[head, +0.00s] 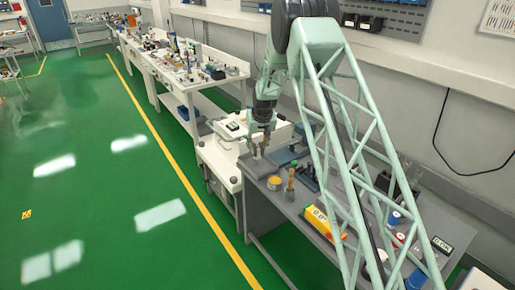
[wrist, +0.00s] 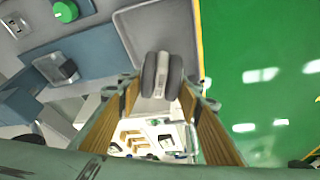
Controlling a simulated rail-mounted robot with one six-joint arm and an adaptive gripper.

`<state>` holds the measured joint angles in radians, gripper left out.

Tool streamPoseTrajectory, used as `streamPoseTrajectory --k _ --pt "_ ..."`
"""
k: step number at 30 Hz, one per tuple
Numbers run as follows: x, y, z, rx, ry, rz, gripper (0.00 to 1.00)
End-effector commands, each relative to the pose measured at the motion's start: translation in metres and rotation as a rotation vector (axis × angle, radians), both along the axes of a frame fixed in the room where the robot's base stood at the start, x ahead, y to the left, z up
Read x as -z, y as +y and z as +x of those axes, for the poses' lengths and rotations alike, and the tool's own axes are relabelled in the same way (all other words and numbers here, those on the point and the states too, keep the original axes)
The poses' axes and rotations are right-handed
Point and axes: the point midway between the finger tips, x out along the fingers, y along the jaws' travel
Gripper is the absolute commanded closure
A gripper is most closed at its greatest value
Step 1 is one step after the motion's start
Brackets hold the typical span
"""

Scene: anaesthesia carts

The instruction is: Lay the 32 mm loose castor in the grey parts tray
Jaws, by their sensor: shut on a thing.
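The loose castor (wrist: 162,76), with dark twin wheels and a light grey middle, is held at the tips of my gripper (wrist: 165,98) in the wrist view. My gripper is shut on it. The grey parts tray (wrist: 128,22) shows beyond the castor, which overlaps the tray's near part in the picture. I cannot tell the gap between them. In the head view my gripper (head: 260,145) hangs at the far end of the grey bench, by the grey tray (head: 257,166). The castor is too small to make out there. Its size mark is not visible.
A green knob (wrist: 65,11) and blue-grey blocks lie left of the tray. The white cart (head: 216,153) adjoins the bench end. A yellow tin (head: 274,183) and a yellow box (head: 322,222) stand on the bench. The green floor (head: 110,190) is clear.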

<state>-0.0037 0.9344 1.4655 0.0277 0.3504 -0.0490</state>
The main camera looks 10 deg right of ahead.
Motion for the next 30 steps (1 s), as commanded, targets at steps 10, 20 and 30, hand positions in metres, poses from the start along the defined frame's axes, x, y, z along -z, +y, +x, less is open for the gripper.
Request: streamPoseTrajectory --k 10,20,30 --pt "0.0053 0.0 0.0007 0.0 -0.002 0.0 0.78" --pt "0.0087 0.0 0.0001 0.0 -0.001 0.0 0.58" --pt "0.0084 0.0 0.0002 0.0 -0.001 0.0 0.54"
